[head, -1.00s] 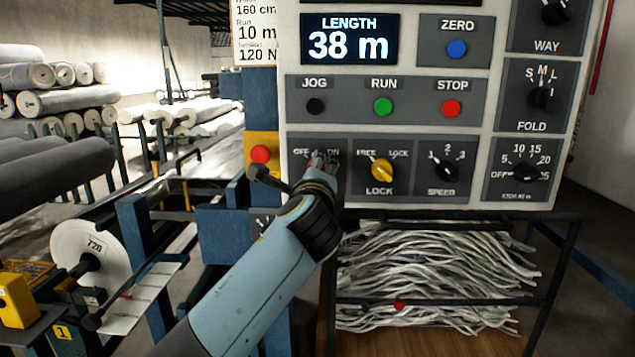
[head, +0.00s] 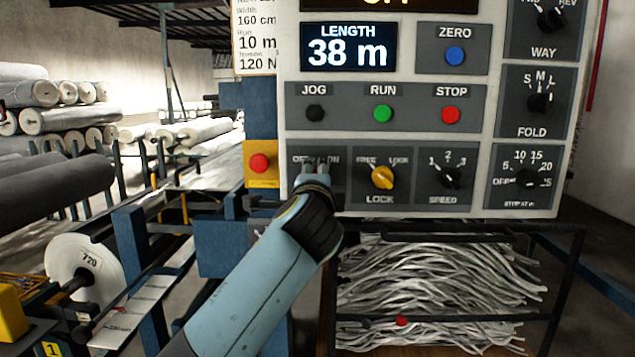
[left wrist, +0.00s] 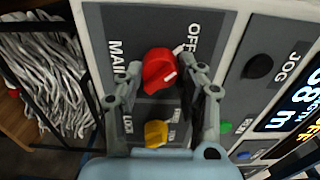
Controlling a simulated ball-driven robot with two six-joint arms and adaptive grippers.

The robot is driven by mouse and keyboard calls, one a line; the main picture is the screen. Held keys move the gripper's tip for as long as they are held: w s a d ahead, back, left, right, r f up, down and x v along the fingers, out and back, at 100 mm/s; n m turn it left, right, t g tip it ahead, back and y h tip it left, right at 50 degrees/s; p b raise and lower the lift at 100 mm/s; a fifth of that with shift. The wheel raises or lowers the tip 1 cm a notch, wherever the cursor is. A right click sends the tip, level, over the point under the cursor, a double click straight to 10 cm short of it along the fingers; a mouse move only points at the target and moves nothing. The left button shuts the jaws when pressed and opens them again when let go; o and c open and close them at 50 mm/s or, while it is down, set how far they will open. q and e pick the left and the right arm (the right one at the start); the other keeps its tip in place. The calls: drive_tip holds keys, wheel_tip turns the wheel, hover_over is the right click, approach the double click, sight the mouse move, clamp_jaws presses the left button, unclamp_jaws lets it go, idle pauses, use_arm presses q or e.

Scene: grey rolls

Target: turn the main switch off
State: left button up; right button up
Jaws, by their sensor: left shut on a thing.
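The main switch is a red knob (left wrist: 158,72) on a dark plate (left wrist: 125,35) lettered MAIN and OFF, seen in the left wrist view. A white mark shows on the knob, but I cannot tell clearly which word it points at. My left gripper (left wrist: 165,85) has one finger on each side of the knob and is shut on it. In the head view my left gripper (head: 316,170) covers the knob, between the partly hidden OFF and ON labels. My right gripper is not in view.
The yellow LOCK knob (head: 382,177) is just right of the switch, with the SPEED knob (head: 449,176) beyond. A red button on a yellow box (head: 259,163) is close on the left. A rack of pale strips (head: 430,285) stands below the panel.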

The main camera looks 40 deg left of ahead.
use_arm(q)
drive_tip(key=shift+f, duration=0.1)
drive_tip(key=o, duration=1.1)
drive_tip(key=shift+o, duration=0.2)
drive_tip(key=v, duration=0.7)
drive_tip(key=shift+s, duration=0.25)
drive_tip(key=shift+d, duration=0.1)
